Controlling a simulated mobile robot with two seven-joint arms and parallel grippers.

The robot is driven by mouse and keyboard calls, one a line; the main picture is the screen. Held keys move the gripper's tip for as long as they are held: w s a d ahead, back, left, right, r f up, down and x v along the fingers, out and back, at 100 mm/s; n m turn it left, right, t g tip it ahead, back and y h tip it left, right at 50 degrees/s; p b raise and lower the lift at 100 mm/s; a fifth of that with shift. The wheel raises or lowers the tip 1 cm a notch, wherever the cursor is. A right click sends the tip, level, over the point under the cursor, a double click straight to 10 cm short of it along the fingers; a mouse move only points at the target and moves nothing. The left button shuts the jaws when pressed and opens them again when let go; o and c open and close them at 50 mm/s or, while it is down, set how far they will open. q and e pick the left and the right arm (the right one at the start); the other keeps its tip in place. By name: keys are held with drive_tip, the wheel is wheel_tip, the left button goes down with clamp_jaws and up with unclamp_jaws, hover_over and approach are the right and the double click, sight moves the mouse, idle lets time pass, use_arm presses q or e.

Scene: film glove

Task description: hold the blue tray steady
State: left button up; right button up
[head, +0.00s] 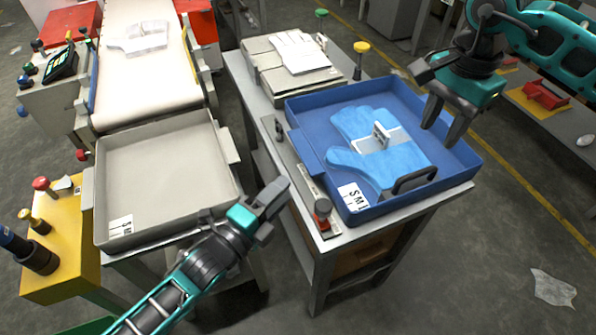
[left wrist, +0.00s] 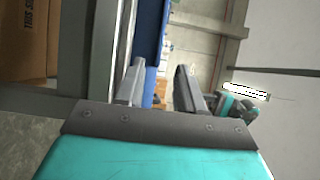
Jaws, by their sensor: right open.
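The blue tray (head: 311,173) sits on the grey table at the right of the head view. It holds blue gloves (head: 375,165) with a white band, and a white size label (head: 352,197) shows at its front left. My left gripper (head: 279,200) is left of the tray's front corner, apart from it. In the left wrist view its two fingers (left wrist: 159,86) are spread and empty, with a blue strip (left wrist: 149,45), likely the tray, beyond them. My right gripper (head: 442,125) is open over the tray's right side, fingers pointing down; whether it touches the tray is unclear.
A grey tray (head: 160,170) stands at the left, below a conveyor belt (head: 140,83). A yellow box (head: 62,240) is at lower left.

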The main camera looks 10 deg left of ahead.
sight(306, 167)
use_arm(q)
drive_tip(key=x, duration=0.8)
drive_tip(key=shift+w+d, duration=0.2)
drive_tip(key=shift+w, duration=0.1)
drive_tip(key=shift+c, duration=0.3)
clamp_jaws()
